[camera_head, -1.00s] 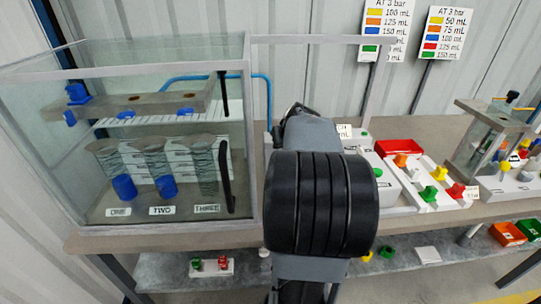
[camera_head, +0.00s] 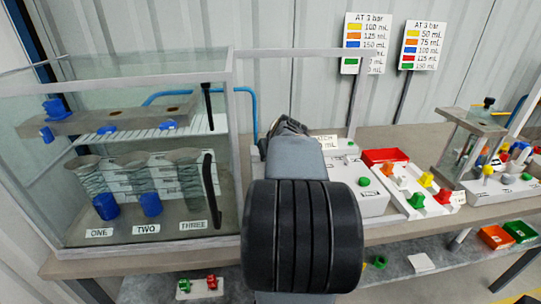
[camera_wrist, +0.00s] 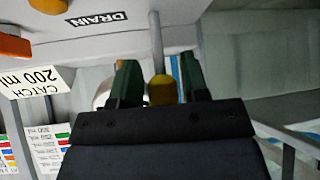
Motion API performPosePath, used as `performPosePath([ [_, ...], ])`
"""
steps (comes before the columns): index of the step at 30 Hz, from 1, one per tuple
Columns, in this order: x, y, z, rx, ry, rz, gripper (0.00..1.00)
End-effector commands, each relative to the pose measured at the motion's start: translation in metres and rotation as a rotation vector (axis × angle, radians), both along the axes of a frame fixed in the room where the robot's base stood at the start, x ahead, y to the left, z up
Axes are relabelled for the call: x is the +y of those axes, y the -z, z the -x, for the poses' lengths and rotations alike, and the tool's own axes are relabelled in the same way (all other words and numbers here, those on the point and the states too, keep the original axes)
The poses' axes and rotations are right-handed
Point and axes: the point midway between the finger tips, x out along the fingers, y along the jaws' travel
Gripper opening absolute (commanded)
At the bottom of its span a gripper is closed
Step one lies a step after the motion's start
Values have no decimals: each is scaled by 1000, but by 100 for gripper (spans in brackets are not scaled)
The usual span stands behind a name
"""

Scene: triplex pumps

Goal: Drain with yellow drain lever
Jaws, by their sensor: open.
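The yellow drain lever shows in the wrist view as a yellow knob (camera_wrist: 162,90) on a thin stem. It stands by a grey panel with a DRAIN label (camera_wrist: 95,22). My gripper (camera_wrist: 159,82) is open, with one dark green finger on each side of the knob. Gaps show between knob and fingers in this view. The depth of the knob between the fingers is hard to judge. In the head view my own arm hides the lever and most of the gripper.
A glass case (camera_head: 130,150) with labelled cylinders stands left of my arm. Valve boxes with coloured knobs (camera_head: 427,180) and a red tray (camera_head: 385,156) are to the right on the bench. A CATCH 200 ml card (camera_wrist: 37,80) hangs close to my gripper.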

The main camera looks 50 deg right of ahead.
Motion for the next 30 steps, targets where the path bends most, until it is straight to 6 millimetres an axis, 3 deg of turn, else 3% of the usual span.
performPosePath([
  [18, 35, -83, 67, -2, 4, 3, 41],
  [30, 41, -96, 78, 0, 2, 1, 41],
])
